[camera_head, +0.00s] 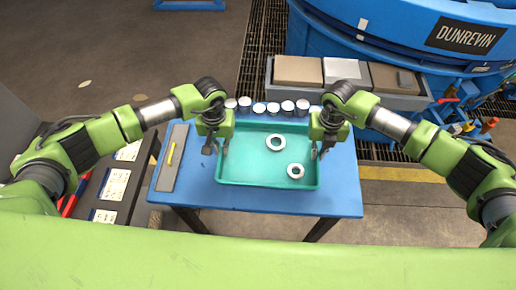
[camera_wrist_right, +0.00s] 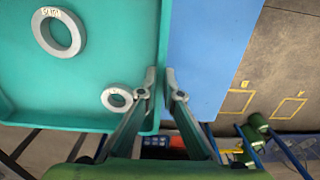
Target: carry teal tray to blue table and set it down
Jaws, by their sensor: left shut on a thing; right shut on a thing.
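The teal tray (camera_head: 265,184) is over the blue table (camera_head: 338,190); I cannot tell whether its base touches the top. Two pale rings (camera_head: 276,142) (camera_head: 295,171) lie in it, and both show in the right wrist view. My left gripper (camera_head: 216,149) is shut on the tray's left rim. My right gripper (camera_head: 319,152) is shut on its right rim. In the right wrist view, the right gripper's fingers (camera_wrist_right: 161,88) straddle the tray wall (camera_wrist_right: 158,50), one inside and one outside.
Several small cans (camera_head: 273,108) stand in a row behind the tray. A grey strip (camera_head: 167,178) with a yellow piece lies on the table's left side. Behind is a grey bench (camera_head: 340,98) with blocks, before a large blue machine (camera_head: 400,30). A dark rack with cards (camera_head: 110,185) stands left.

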